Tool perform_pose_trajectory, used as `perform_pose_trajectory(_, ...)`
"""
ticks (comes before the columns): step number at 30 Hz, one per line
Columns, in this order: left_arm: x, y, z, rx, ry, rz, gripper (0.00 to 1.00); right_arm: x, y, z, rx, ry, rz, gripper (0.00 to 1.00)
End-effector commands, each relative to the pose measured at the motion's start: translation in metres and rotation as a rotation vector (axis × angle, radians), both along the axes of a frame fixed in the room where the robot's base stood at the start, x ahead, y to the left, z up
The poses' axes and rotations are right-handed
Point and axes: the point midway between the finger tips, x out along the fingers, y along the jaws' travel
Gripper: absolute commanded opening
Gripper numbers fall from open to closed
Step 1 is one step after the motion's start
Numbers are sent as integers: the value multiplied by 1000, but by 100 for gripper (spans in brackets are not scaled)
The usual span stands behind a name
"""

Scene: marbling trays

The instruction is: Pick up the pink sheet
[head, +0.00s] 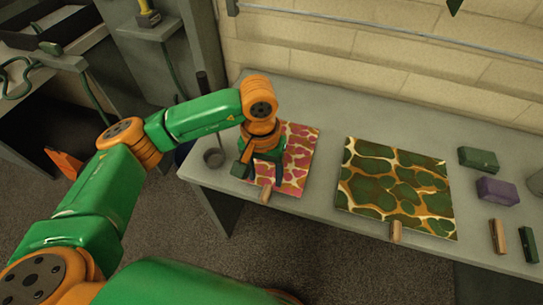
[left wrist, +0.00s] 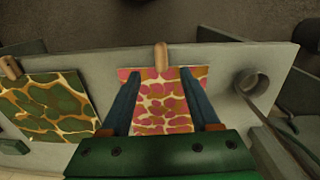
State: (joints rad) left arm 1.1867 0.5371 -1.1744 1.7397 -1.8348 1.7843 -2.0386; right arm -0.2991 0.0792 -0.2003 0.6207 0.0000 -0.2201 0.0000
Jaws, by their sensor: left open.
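The pink sheet (head: 301,150), marbled in pink, cream and brown, lies flat near the left end of the grey table. A small wooden handle (head: 266,193) sits at its front edge. My left gripper (head: 258,172) is over the left part of the sheet and hides some of it. In the left wrist view the pink sheet (left wrist: 160,108) lies between the two fingers of my left gripper (left wrist: 162,72), which are spread apart and empty. The wooden handle (left wrist: 161,56) shows just beyond the fingertips. My right gripper is not in view.
A green marbled sheet (head: 397,188) with its own wooden handle (head: 396,231) lies to the right. A grey cup (head: 213,158) stands left of my gripper. Green (head: 478,158) and purple (head: 497,190) blocks sit at the right. A brick wall closes the back.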

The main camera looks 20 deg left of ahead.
Motion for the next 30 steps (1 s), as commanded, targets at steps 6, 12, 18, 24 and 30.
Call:
perform_pose_trajectory(6, 2, 6, -16, 39, -19, -31, 62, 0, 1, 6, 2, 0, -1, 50)
perform_pose_trajectory(12, -1, -2, -55, 36, -18, -29, 62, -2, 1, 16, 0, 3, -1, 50)
perform_pose_trajectory(18, 0, -2, -69, 36, -22, -30, 62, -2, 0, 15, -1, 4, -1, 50)
perform_pose_trajectory(24, 0, -2, -69, 35, -22, -29, 38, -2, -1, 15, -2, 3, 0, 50)
perform_pose_trajectory(30, 0, -2, -69, 34, -22, -28, 0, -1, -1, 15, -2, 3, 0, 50)
